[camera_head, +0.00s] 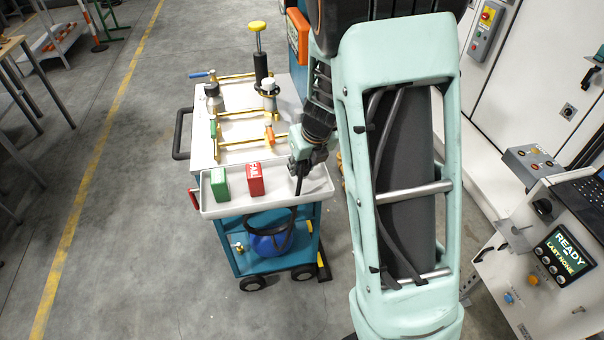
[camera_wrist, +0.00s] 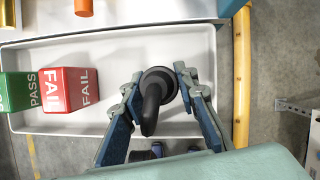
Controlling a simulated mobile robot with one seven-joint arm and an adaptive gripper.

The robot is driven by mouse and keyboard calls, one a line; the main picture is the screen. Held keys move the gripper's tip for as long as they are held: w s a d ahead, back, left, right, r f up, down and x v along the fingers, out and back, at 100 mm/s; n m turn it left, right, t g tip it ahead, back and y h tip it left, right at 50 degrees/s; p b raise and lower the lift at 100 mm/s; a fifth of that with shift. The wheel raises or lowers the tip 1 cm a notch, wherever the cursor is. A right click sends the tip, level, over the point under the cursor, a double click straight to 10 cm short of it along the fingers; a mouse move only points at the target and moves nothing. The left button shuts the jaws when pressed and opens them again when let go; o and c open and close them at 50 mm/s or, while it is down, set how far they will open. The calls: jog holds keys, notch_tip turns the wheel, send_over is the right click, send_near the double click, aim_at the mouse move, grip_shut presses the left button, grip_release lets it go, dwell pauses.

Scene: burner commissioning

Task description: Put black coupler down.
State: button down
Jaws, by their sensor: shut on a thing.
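The black coupler (camera_wrist: 152,98) is a dark piece with a round end and a long handle-like body. It sits between the two fingers of my gripper (camera_wrist: 160,76) in the wrist view, and the fingers are shut on it. Below it is the white tray (camera_wrist: 205,48) on the front of the cart. In the head view my gripper (camera_head: 303,160) is over the right part of the tray, with the dark coupler (camera_head: 299,184) pointing down from it. I cannot tell whether the coupler touches the tray floor.
A green PASS block (camera_head: 219,184) and a red FAIL block (camera_head: 255,179) stand in the tray's left and middle parts. Behind are brass pipes (camera_head: 250,114) and fittings on the cart top. A yellow rail (camera_wrist: 242,75) runs right of the tray. The tray's right part holds no other block.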

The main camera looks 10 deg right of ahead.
notch_tip(320, 180, down, 2)
jog(key=shift+s+f+b, duration=0.1)
jog(key=shift+f+b, duration=0.15)
jog(key=shift+b, duration=0.05)
jog(key=shift+r, duration=0.15)
jog(key=c, duration=1.5)
grip_release()
jog(key=shift+r, duration=0.1)
jog(key=p+v, duration=0.6)
jog(key=v, duration=0.5)
jog(key=shift+s+r, duration=0.2)
jog(key=shift+r, duration=0.15)
